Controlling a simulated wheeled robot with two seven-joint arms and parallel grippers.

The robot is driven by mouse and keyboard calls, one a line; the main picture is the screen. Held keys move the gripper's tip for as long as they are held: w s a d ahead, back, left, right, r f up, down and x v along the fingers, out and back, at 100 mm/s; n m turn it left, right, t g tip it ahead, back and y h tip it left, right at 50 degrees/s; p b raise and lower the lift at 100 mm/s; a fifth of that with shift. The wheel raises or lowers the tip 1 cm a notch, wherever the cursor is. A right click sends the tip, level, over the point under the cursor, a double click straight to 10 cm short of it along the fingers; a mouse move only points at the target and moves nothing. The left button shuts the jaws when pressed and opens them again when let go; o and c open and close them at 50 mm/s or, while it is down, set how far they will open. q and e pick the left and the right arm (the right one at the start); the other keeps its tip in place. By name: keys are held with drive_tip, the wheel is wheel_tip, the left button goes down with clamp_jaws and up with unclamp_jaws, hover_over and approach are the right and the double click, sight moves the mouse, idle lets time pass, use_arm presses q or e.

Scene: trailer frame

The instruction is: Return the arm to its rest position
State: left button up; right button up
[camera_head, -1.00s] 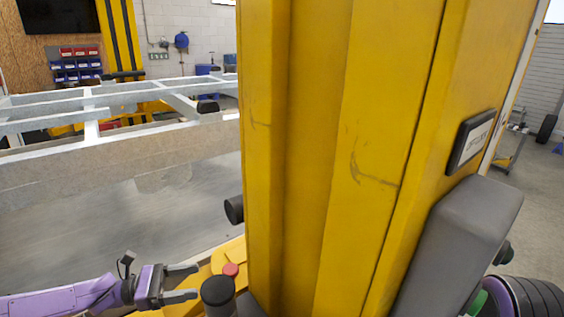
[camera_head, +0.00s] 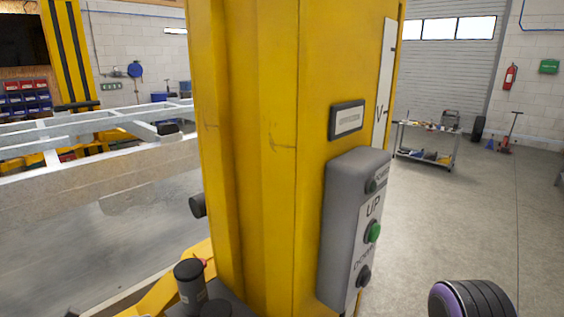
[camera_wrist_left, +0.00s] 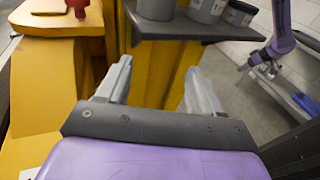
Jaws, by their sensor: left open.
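My left gripper (camera_wrist_left: 157,78) shows in the left wrist view, its two pale fingers apart with nothing between them. It is close to the yellow lift column's base and a dark shelf (camera_wrist_left: 195,29) with canisters. In the head view the left gripper is out of frame. A purple arm (camera_wrist_left: 283,30), which looks like my right one, shows small at the upper right of the left wrist view; its gripper is too small to read. A purple and black rounded part of mine is at the bottom right of the head view.
The yellow lift column (camera_head: 265,160) fills the middle, with a grey control box (camera_head: 355,225) on its right face. A metal trailer frame (camera_head: 95,170) is on the left. A tool cart (camera_head: 427,145) stands far back on open floor at right.

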use_arm(q)
drive_tip(key=s+d+f+m+g+y+b, duration=0.1)
drive_tip(key=s+d+f+m+g+y, duration=0.15)
drive_tip(key=s+f+y, duration=0.6)
drive_tip(key=s+d+f+m+g+y+b, duration=0.1)
drive_tip(key=d+f+m+g+y+b, duration=0.15)
drive_tip(key=f, duration=1.15)
drive_tip(key=s+a+f+m+y, duration=0.1)
drive_tip(key=s+f+m+y, duration=0.1)
drive_tip(key=s+m, duration=0.3)
drive_tip(key=s+a+f+m+t+y+b, duration=0.1)
drive_tip(key=s+f+m+y, duration=0.1)
drive_tip(key=s+m+y, duration=0.3)
drive_tip(key=s+m, duration=0.1)
drive_tip(key=s, duration=0.3)
drive_tip(key=shift+s+a+f, duration=0.25)
drive_tip(key=shift+s+a, duration=0.05)
drive_tip(key=shift+a, duration=0.05)
